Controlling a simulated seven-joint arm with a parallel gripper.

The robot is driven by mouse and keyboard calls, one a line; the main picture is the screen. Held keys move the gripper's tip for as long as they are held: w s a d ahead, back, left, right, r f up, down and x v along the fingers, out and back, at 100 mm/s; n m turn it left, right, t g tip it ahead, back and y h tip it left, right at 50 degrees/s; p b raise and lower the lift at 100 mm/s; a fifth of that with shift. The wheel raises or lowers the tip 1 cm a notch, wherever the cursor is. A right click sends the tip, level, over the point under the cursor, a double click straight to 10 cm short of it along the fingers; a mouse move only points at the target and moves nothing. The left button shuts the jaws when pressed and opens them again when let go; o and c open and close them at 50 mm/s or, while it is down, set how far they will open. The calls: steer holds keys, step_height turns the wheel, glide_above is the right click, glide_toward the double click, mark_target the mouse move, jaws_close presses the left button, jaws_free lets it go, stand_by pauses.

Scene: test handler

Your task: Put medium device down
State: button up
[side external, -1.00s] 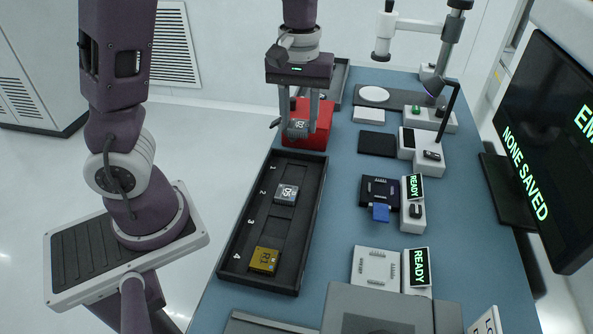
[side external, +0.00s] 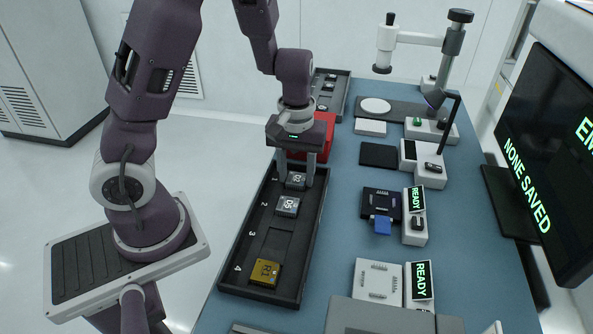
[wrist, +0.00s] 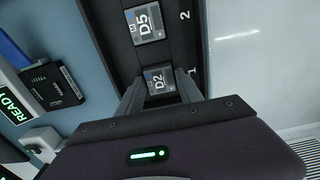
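The device marked D2 (side external: 296,180), a small grey square, sits level in or just above slot 1 of the black tray (side external: 312,232). It also shows in the wrist view (wrist: 158,80). My gripper (side external: 297,180) points down with one finger on each side of it, close against its edges. It appears shut on the device. Whether the device's underside touches the tray floor is hard to tell.
A grey device marked D5 (side external: 288,206) lies in slot 2, and a gold device (side external: 265,273) in slot 4. Slot 3 is empty. A red box (side external: 322,128) stands behind the tray. Test sockets with READY displays (side external: 417,199) stand to the right.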

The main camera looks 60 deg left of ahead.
mark_target(296, 179)
steer(key=shift+o, duration=1.1)
step_height(296, 179, up, 13)
steer(key=s+d+r+m+t, duration=0.2)
steer(key=s+d+r+m, duration=0.1)
steer(key=s, duration=0.4)
steer(key=s+d+r+m+t, duration=0.3)
steer(key=s+m, duration=0.3)
steer(key=s, duration=0.2)
steer(key=shift+s+d+r+t, duration=0.15)
steer(key=shift+d+r+t, duration=0.2)
steer(key=shift+r, duration=0.15)
